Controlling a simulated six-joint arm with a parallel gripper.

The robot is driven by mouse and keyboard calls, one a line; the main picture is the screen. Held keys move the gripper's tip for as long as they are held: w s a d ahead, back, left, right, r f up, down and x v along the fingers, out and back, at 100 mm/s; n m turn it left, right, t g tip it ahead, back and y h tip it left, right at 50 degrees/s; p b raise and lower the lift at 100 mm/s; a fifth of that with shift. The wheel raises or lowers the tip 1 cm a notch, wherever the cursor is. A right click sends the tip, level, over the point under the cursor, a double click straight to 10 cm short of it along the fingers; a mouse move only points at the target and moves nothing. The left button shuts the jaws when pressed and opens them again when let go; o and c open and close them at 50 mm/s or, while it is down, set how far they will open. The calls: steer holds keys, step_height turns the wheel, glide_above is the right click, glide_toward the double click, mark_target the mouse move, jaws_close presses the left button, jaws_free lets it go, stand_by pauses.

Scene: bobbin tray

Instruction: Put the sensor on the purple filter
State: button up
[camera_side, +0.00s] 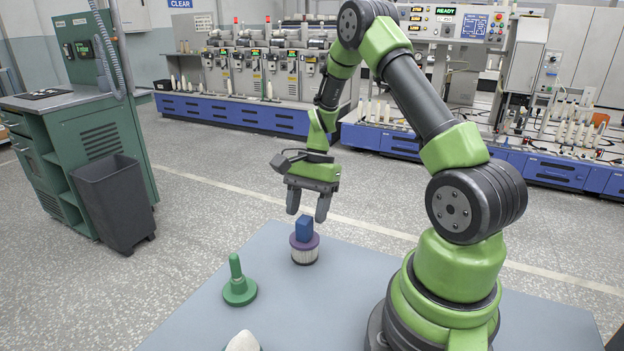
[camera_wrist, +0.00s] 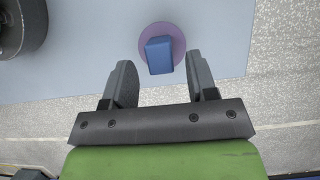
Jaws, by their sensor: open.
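The sensor is a small blue block (camera_side: 304,228), standing upright on top of the purple filter (camera_side: 304,251), which has a purple cap and a pale pleated body. The filter stands on the grey-blue table near its far edge. In the wrist view the blue sensor (camera_wrist: 159,55) lies within the outline of the purple cap (camera_wrist: 176,33), a little off its middle. My gripper (camera_side: 308,206) is open and empty, just above the sensor in the side view. In the wrist view its fingers (camera_wrist: 161,84) point toward the sensor, with nothing between them.
A green stamp-like object with a round base (camera_side: 239,290) stands on the table (camera_side: 330,320) left of the filter. A whitish object (camera_side: 243,342) is partly cut off at the bottom edge. The table right of the filter is clear up to my arm's base.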

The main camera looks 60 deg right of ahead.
steer(key=v, duration=0.9)
step_height(320, 180, up, 6)
steer(key=n+t+h, duration=0.1)
steer(key=n+h, duration=0.1)
steer(key=n, duration=0.2)
glide_above(302, 223)
steer(key=s+a+r+n+t, duration=0.3)
steer(key=s+a+r+n, duration=0.1)
steer(key=s+a+n, duration=0.1)
steer(key=s+a+r+n+t, duration=0.3)
steer(key=s+a+r+n, duration=0.1)
steer(key=a, duration=0.4)
steer(key=shift+s+n, duration=0.5)
steer(key=shift+s, duration=0.75)
